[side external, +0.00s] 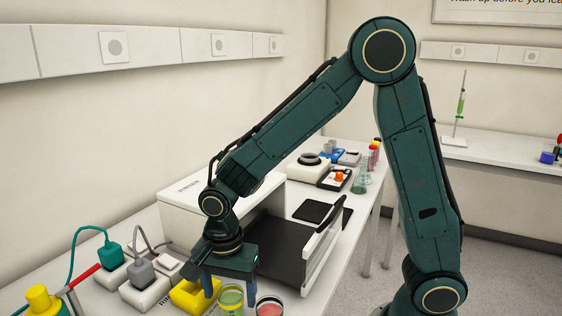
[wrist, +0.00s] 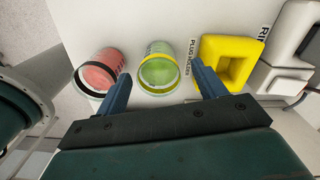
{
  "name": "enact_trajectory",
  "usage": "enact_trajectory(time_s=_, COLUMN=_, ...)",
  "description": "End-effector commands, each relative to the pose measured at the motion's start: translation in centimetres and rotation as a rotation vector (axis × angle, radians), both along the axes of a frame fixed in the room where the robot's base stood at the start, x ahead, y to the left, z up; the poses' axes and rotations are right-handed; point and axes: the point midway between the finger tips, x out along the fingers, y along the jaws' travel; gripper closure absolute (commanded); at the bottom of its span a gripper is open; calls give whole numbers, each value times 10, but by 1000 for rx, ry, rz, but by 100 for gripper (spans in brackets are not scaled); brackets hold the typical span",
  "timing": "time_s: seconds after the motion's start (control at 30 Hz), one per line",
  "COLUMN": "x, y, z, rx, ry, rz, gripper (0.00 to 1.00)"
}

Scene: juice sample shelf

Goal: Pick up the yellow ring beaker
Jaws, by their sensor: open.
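The yellow ring beaker (wrist: 158,70) holds green liquid and has a yellow band around its rim. In the wrist view it lies between and beyond my two open fingers, with no visible contact. It also shows low in the side view (side external: 231,301), just below my gripper (side external: 228,288), partly cut off by the bottom edge. My gripper (wrist: 163,88) is open and empty, its blue fingers reaching to either side of the beaker. A second beaker (wrist: 100,70) with red liquid and a black band stands to the left, near the left finger.
A yellow holder block (wrist: 232,62) with an open recess sits close beside the right finger. White holders with a teal plug (side external: 109,254) and a grey plug (side external: 142,272) stand left in the side view. A white machine with an open door (side external: 322,238) is behind my gripper.

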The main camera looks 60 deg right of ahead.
Motion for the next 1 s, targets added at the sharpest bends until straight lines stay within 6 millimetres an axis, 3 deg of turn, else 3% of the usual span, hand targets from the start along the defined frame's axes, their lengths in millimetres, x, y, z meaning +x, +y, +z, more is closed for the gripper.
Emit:
enact_trajectory(time_s=0.4, x=-2, y=0, z=-42, rx=-1, ry=2, rz=0, gripper=30)
enact_trajectory(time_s=1.0, x=-2, y=0, z=-45, rx=0, ry=0, rz=0, gripper=32)
